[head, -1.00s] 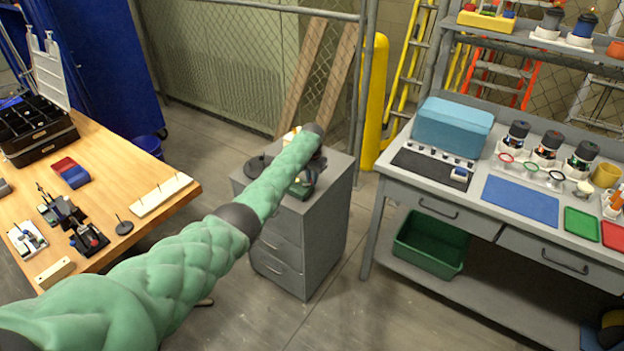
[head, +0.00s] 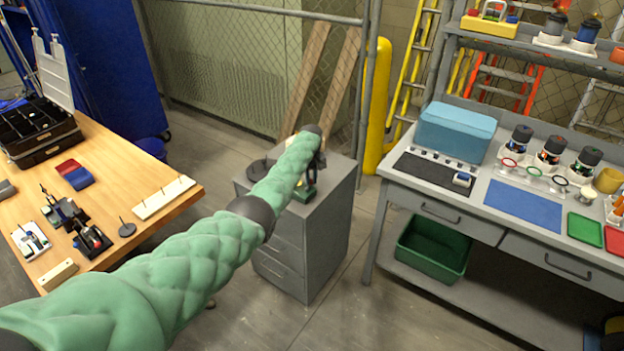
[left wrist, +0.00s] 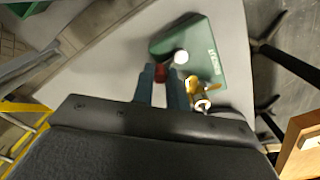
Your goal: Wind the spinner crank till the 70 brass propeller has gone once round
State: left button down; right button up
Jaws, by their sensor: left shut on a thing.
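The spinner's green base (head: 303,194) shows in the head view on top of the grey cabinet, partly hidden behind my left arm. In the left wrist view the green base (left wrist: 212,62) carries pale lettering. The brass propeller (left wrist: 193,82) shows just right of my fingers. A red piece (left wrist: 161,72), apparently the crank's knob, sits between the fingertips of my left gripper (left wrist: 160,80), which is shut on it. The left gripper (head: 318,167) is mostly hidden by my arm in the head view. The rest of the crank is hidden. My right gripper is out of view.
The grey cabinet (head: 330,230) stands between a wooden table (head: 100,200) on the left and a grey workbench (head: 470,212) on the right. A dark round object (head: 258,167) sits on the cabinet's left side. A chain-link fence stands behind.

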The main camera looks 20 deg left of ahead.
pick_arm(q)
jog(key=shift+w+n, duration=0.1)
jog(key=shift+n, duration=0.2)
jog(key=shift+a, duration=0.1)
jog(key=c, duration=1.6)
grip_release()
jog(key=shift+o, duration=1)
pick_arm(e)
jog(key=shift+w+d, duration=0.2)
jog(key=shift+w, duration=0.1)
